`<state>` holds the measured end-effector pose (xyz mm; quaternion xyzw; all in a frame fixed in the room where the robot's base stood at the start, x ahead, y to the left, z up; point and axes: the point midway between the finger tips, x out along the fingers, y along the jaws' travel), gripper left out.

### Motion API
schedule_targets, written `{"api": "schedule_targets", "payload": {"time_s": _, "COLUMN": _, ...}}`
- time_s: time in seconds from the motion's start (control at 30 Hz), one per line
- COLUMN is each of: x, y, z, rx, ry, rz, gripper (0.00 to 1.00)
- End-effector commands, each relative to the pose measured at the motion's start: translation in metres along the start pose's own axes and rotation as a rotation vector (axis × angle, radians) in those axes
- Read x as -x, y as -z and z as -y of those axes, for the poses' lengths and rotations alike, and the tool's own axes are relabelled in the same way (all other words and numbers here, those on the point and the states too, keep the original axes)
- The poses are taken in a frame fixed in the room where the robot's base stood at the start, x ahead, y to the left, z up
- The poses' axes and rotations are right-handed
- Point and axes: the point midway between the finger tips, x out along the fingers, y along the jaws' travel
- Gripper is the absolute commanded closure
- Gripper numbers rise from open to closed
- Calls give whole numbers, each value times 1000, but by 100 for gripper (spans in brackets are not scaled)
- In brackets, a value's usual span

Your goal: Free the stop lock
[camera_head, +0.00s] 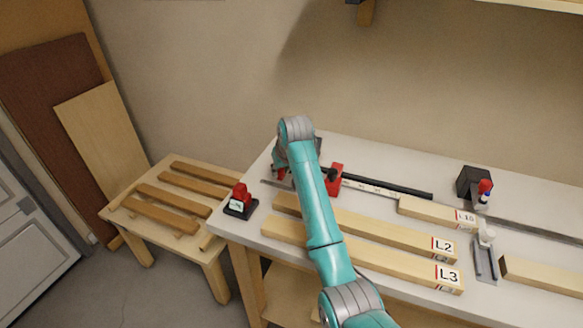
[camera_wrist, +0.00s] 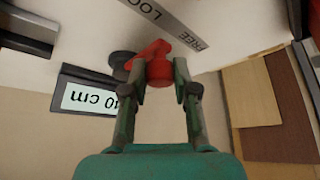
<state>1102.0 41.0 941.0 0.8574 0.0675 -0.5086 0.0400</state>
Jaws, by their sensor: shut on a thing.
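In the wrist view my gripper (camera_wrist: 160,80) is shut on a red lever (camera_wrist: 150,58), one finger on each side of it. A dark round part sits beside the lever. A grey plate (camera_wrist: 170,18) lies beyond it, with the letters FREE and LOC showing; the rest is cut off. I cannot tell which word the lever points to. In the head view my arm covers most of the gripper and lever. A red block (camera_head: 335,179) with a black knob sits at the left of the rail, right of my arm.
A display (camera_wrist: 90,98) reading cm stands close left of my fingers in the wrist view. On the bench (camera_head: 300,268) lie timber pieces L2 (camera_head: 390,232), L3 (camera_head: 400,267) and L10 (camera_head: 425,210). A red and black device (camera_head: 240,202) stands at the left corner. Slats lie on a low table (camera_head: 130,205).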

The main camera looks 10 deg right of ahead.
Motion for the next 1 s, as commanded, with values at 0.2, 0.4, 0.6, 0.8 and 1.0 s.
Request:
{"api": "schedule_targets", "payload": {"time_s": 0.2, "x": -4, "y": 8, "z": 8, "rx": 1, "ry": 1, "rz": 0, "gripper": 81}}
{"api": "schedule_targets", "payload": {"time_s": 0.4, "x": -6, "y": 12, "z": 12, "rx": 0, "ry": 1, "rz": 0, "gripper": 81}}
{"api": "schedule_targets", "payload": {"time_s": 0.6, "x": -6, "y": 12, "z": 12, "rx": 0, "ry": 1, "rz": 0, "gripper": 81}}
{"api": "schedule_targets", "payload": {"time_s": 0.8, "x": -8, "y": 14, "z": 13, "rx": 0, "ry": 1, "rz": 0, "gripper": 81}}
{"api": "schedule_targets", "payload": {"time_s": 1.0, "x": -11, "y": 22, "z": 16, "rx": 0, "ry": 1, "rz": 0, "gripper": 81}}
